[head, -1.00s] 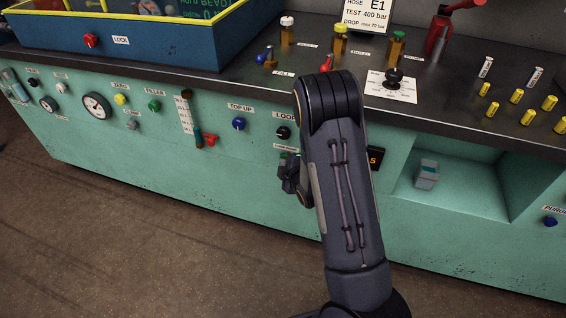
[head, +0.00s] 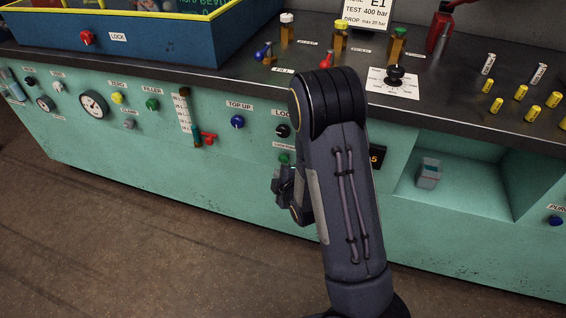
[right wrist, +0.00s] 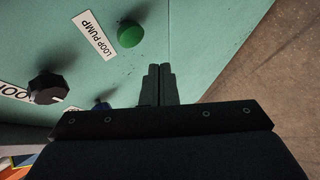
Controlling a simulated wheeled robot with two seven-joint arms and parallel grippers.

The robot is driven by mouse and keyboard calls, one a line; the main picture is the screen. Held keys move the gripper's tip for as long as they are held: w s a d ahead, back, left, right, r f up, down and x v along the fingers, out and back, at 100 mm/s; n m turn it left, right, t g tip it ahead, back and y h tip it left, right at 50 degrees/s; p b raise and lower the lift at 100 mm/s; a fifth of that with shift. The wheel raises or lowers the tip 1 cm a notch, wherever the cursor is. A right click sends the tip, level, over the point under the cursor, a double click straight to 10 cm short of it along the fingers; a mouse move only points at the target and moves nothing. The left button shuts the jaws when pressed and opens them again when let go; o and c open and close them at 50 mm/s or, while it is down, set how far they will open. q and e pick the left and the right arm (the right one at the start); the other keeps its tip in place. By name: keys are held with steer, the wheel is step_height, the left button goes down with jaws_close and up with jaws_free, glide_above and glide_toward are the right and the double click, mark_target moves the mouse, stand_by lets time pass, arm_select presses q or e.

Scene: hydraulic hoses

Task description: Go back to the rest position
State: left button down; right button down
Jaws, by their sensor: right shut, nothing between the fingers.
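My right gripper (head: 281,186) shows in the head view beside my right forearm, in front of the green bench panel (head: 245,170). In the right wrist view its two fingers (right wrist: 159,84) are together with nothing between them. The green LOOP PUMP button (right wrist: 131,34) is to the left of the fingertips, apart from them; it also shows in the head view (head: 284,158), just above the gripper. A black knob (right wrist: 47,86) is further left in the right wrist view. My left gripper is not in view.
The dark bench top (head: 250,82) carries small bottles, a black selector on a white card (head: 395,84) and several yellow fittings. A recess (head: 470,180) holds a small grey box (head: 428,174). The floor (head: 150,240) in front is clear.

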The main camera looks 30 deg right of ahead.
steer(key=shift+s+a, duration=0.1)
steer(key=shift+a, duration=0.1)
stand_by(0.3)
steer(key=s+a+r+m+g+y, duration=0.25)
steer(key=s+r+m, duration=0.25)
steer(key=s, duration=0.4)
steer(key=s+a+r+m+g+y, duration=0.2)
steer(key=s+a+r+m, duration=0.25)
steer(key=s, duration=0.35)
steer(key=s+a+r+m+g+y, duration=0.25)
steer(key=s+r+m, duration=0.3)
steer(key=s, duration=0.35)
step_height(320, 180, up, 24)
steer(key=n+h+p, duration=0.1)
steer(key=p, duration=2.2)
steer(key=shift+s+a+f, duration=0.25)
steer(key=shift+s+a, duration=0.05)
steer(key=shift+a, duration=0.1)
